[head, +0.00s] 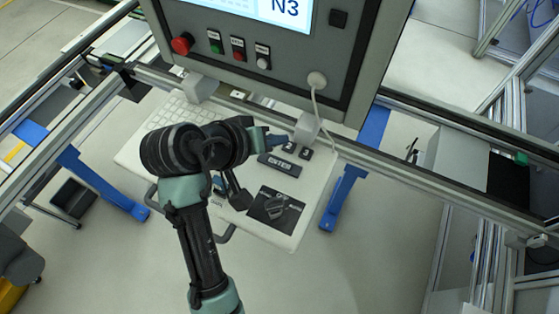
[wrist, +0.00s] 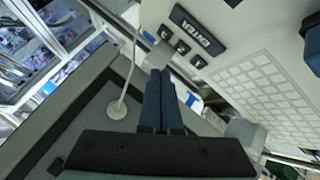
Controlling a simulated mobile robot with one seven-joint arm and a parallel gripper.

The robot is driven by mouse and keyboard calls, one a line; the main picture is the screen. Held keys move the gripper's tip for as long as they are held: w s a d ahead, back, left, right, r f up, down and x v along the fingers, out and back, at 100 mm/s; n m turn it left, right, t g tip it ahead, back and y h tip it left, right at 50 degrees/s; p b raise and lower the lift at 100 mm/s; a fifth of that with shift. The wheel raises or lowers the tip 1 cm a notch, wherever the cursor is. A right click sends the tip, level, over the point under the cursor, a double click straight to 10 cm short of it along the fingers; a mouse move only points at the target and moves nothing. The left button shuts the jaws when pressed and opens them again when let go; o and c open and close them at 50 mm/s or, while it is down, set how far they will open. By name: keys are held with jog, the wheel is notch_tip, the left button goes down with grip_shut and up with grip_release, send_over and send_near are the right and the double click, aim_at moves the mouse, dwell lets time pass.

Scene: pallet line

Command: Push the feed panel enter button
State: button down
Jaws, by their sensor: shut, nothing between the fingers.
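The enter button (head: 279,165) is a wide dark key labelled ENTER on the white shelf under the screen panel. In the wrist view the enter button (wrist: 197,30) appears upside down, beyond the fingertips and up to the right. A row of small dark number keys (head: 304,154) lies beside it; one is partly hidden by my gripper in the head view. My gripper (head: 283,141) is shut and empty, with its blue fingers close to the number keys and a little above the enter button in the picture. In the wrist view the shut fingers (wrist: 160,74) point toward the keys; contact is not visible.
The screen panel (head: 330,65) hangs over the shelf, with a red knob (head: 182,43) and several buttons. A white cable (head: 316,100) drops from it beside the keys. A keyboard (head: 180,110) is at the shelf's left, and a dark pad (head: 262,205) is in front.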

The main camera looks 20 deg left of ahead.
aim_at(277, 168)
notch_tip(277, 168, down, 6)
jog(key=b, duration=0.4)
jog(key=shift+b, duration=0.3)
jog(key=shift+f, duration=0.3)
dwell(1.3)
jog(key=shift+f, duration=0.4)
jog(key=shift+f+b, duration=0.45)
jog(key=shift+f, duration=0.1)
dwell(0.7)
jog(key=shift+r, duration=0.1)
jog(key=shift+r+p, duration=0.85)
jog(key=shift+p, duration=0.15)
